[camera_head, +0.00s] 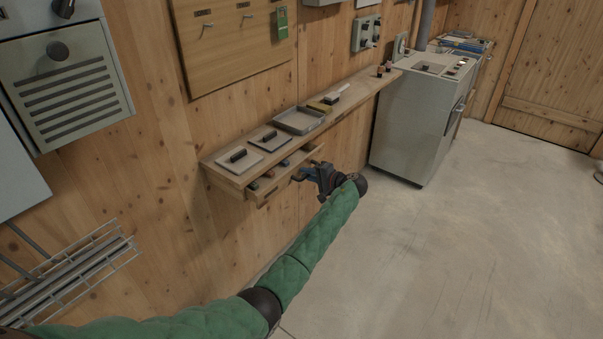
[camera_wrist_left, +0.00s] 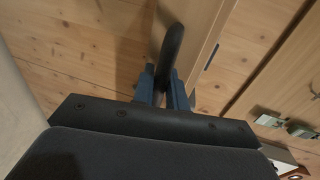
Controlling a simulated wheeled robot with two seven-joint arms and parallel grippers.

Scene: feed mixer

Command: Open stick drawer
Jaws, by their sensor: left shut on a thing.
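The wooden stick drawer (camera_head: 287,182) sits under the wall shelf at its left part and stands partly open. Small dark, orange and blue items show inside it. My left gripper (camera_head: 308,174) is at the right end of the drawer front. In the left wrist view its blue fingers (camera_wrist_left: 163,82) are shut on a dark curved handle (camera_wrist_left: 172,48) on a pale wooden panel. In the head view the gripper hides most of the handle. My right gripper is in neither view.
The wooden shelf (camera_head: 341,113) above the drawer carries flat plates with black handles (camera_head: 270,137) and a grey tray (camera_head: 299,121). A grey cabinet (camera_head: 412,125) stands to the right. A wire rack (camera_head: 75,270) is at the lower left. The concrete floor is clear.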

